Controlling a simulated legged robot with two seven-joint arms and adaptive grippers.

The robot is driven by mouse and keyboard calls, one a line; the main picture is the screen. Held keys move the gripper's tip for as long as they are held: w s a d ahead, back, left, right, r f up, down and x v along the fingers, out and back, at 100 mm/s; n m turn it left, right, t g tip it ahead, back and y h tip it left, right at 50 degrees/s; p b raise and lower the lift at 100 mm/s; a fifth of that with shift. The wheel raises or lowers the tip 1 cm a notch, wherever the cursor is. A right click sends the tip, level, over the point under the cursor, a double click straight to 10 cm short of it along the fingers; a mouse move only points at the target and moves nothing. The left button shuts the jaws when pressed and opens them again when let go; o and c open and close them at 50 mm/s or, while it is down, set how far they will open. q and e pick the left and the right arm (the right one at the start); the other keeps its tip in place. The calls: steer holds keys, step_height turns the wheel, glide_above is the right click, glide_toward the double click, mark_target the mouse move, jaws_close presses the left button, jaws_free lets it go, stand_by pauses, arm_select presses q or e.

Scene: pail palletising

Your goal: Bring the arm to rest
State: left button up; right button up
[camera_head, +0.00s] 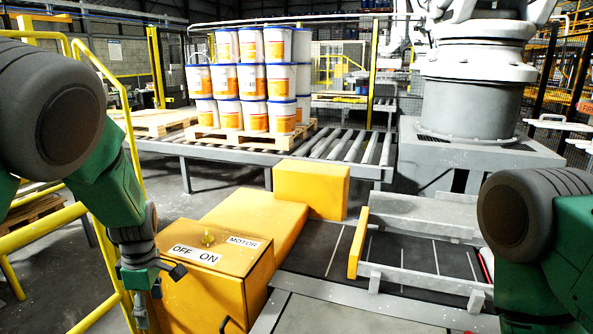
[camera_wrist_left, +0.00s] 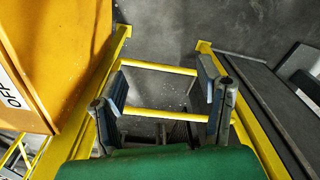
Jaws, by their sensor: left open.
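My left gripper (camera_head: 141,300) hangs pointing down at the left side of the yellow motor box (camera_head: 215,292), apart from any held object. In the left wrist view its two fingers (camera_wrist_left: 162,86) are spread with nothing between them. In the left wrist view the box (camera_wrist_left: 55,50) fills the upper left, with part of the OFF label showing. My right arm shows at the right edge, but its gripper is out of view.
Yellow railings (camera_head: 70,215) stand close on the left, near my left arm. A conveyor (camera_head: 420,254) with a yellow gate bar (camera_head: 358,243) lies to the right of the box. Behind, stacked white-and-orange pails (camera_head: 252,82) stand on a pallet on a roller conveyor (camera_head: 345,146).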

arm_select(q)
steer(key=s+a+f+m+y+b, duration=0.1)
steer(key=s+f+m+b, duration=0.35)
steer(key=s+f, duration=0.65)
steer(key=s+a+f+m+b, duration=0.1)
steer(key=s+f+m+b, duration=0.2)
steer(key=s+f+m, duration=0.65)
steer(key=s+d+f+m+h+b, duration=0.1)
steer(key=s+d+f+m+b, duration=0.1)
steer(key=s+f, duration=0.2)
steer(key=s+d+f+m+b, duration=0.3)
steer(key=s+f, duration=0.2)
steer(key=s, duration=0.6)
steer(key=shift+m+t+h, duration=0.3)
steer(key=shift+t+h, duration=0.1)
